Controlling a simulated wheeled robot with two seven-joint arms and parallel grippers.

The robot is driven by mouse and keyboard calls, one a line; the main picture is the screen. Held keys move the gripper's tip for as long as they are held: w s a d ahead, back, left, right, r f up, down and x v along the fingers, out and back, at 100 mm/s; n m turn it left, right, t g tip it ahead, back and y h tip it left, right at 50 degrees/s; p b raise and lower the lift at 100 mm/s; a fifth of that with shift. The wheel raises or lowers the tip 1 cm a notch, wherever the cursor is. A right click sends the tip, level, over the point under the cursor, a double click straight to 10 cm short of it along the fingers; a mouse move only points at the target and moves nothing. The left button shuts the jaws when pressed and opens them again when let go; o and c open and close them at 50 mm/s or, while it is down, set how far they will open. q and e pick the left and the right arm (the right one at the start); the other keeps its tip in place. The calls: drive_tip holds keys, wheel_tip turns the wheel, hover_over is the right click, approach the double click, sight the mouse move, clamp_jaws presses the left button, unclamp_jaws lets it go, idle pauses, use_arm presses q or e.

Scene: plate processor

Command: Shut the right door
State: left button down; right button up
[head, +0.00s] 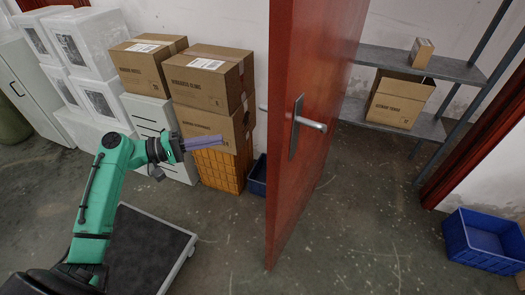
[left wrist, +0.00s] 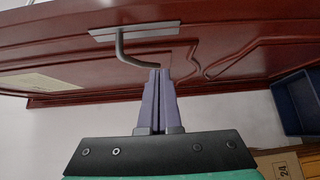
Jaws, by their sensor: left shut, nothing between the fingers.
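The red-brown door (head: 310,90) stands open, nearly edge-on, in the middle of the head view. A silver lever handle (head: 312,125) is on its right face, and part of another handle shows at its left edge. My left gripper (head: 224,141) is to the left of the door, with its purple fingers pointing right toward it. In the left wrist view, the fingers (left wrist: 160,72) are shut and empty. The door (left wrist: 225,45) spans the top of that view, and the end of its lever handle (left wrist: 126,48) appears close to the fingertips; contact cannot be told. My right gripper is not in view.
Stacked cardboard boxes (head: 205,78) and an orange crate (head: 219,170) stand behind my left gripper. A flat cart (head: 150,235) is on the floor below. A metal shelf (head: 400,58) stands beyond the doorway. A blue bin (head: 485,240) is at right.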

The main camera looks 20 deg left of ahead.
use_arm(q)
drive_tip(key=w+d+p, duration=0.2)
drive_tip(key=d, duration=0.4)
drive_tip(key=w+d+r+p, duration=0.1)
drive_tip(key=d+p, duration=0.2)
drive_tip(key=d, duration=0.4)
drive_tip(key=shift+w+r+m+h, duration=0.15)
drive_tip(key=shift+w+m+h, duration=0.15)
drive_tip(key=shift+w, duration=0.1)
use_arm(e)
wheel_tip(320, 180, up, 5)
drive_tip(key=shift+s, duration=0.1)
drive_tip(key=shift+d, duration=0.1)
